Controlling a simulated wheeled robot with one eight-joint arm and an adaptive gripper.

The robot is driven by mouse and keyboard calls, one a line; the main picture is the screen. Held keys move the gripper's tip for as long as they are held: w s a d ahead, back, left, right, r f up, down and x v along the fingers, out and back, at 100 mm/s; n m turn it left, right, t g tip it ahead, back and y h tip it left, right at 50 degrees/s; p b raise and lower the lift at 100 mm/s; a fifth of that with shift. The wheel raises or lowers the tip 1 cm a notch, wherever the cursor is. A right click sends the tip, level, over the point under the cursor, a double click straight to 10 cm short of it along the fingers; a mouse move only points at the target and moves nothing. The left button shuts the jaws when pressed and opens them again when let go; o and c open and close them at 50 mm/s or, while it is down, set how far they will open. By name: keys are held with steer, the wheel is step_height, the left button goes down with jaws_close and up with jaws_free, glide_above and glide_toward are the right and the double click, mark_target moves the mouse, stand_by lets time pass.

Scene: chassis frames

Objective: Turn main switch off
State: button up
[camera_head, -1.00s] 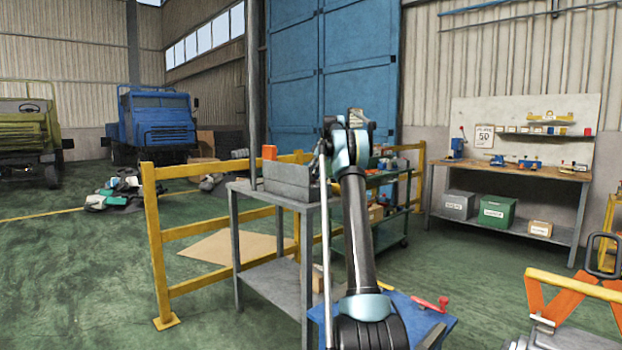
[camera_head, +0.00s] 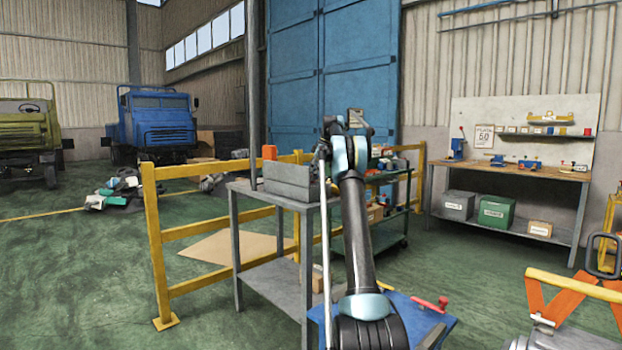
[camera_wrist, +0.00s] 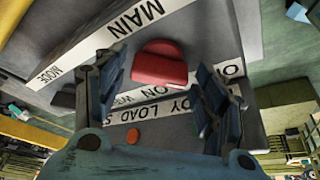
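The red main switch knob (camera_wrist: 160,66) shows in the wrist view on a grey panel, by an upside-down white label reading MAIN (camera_wrist: 138,16). My gripper (camera_wrist: 165,75) is open, with one dark finger on each side of the knob. Gaps remain between the fingers and the knob; whether the fingertips reach down to its depth is hard to tell. In the head view a grey box (camera_head: 288,180) stands on a grey metal table (camera_head: 275,272). My gripper cannot be made out there behind my arm.
In the wrist view a small red round button (camera_wrist: 133,137) sits lower on the panel, near a LOAD label (camera_wrist: 140,114). In the head view a yellow railing (camera_head: 156,240) runs by the table. A blue work surface (camera_head: 412,318) bears a red-handled tool (camera_head: 430,303).

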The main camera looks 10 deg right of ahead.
stand_by(0.3)
steer(key=v, duration=0.7)
steer(key=shift+w+r, duration=0.2)
steer(key=shift+d, duration=0.15)
stand_by(0.4)
